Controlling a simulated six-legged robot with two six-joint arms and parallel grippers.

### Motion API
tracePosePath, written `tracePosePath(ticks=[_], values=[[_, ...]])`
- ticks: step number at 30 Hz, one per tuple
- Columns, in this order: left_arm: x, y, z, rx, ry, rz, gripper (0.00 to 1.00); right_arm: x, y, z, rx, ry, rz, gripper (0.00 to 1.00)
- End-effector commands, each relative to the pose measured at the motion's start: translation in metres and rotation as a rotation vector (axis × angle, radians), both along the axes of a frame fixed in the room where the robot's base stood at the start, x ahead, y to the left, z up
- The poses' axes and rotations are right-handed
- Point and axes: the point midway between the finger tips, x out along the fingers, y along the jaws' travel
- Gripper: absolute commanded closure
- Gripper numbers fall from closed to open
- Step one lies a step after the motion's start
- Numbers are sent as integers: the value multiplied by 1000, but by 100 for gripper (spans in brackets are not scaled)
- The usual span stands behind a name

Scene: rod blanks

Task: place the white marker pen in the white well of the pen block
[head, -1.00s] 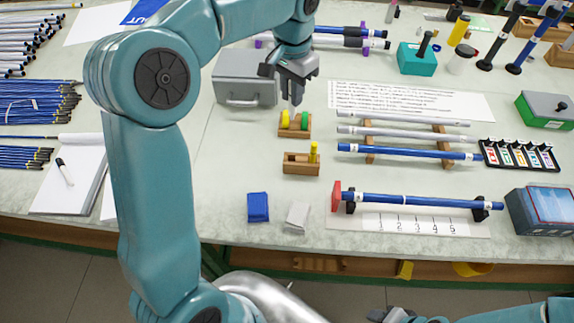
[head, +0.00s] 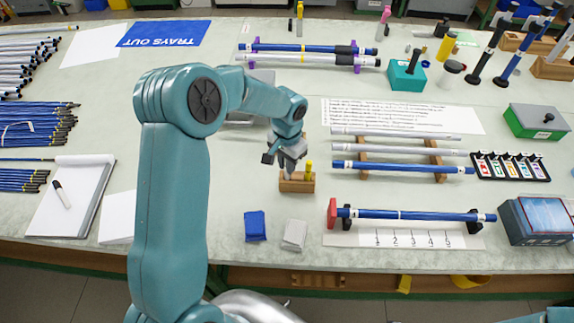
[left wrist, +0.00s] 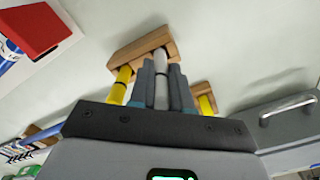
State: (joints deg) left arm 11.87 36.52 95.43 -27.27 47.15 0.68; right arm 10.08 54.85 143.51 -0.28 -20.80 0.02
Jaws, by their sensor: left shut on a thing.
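The pen block (head: 297,186) is a small wooden block near the middle of the table in the head view. A yellow pen (head: 308,167) stands upright at its right end. My left gripper (head: 289,168) is at the block's left part, pointing down. In the left wrist view the gripper (left wrist: 162,88) is shut on the white marker pen (left wrist: 160,62). The pen's far end overlaps the pen block (left wrist: 141,45), beside the yellow pen (left wrist: 122,86). I cannot tell whether the end is inside a well. My right gripper is not in view.
A blue cloth (head: 255,226) and a grey cloth (head: 294,234) lie in front of the block. A rod stand with a red end plate (head: 332,213) is to the right. Another pen (head: 62,194) lies on the notepad (head: 85,205) at left.

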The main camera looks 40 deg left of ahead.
Motion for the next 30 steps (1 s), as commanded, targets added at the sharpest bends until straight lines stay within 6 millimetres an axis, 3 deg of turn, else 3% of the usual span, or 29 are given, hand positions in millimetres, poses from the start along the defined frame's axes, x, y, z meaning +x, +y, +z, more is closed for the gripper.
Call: tracePosePath(ticks=[4,16,17,18,19,30], values=[[-1,1,-17,0,0,0,100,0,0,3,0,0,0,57],[0,1,-24,0,-1,0,100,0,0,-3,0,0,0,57],[0,1,-23,0,-1,0,76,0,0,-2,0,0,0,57],[0,1,-22,0,-1,0,63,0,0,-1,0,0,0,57],[0,1,-22,0,-1,0,57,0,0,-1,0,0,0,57],[0,1,-15,0,-2,0,57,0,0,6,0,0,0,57]])
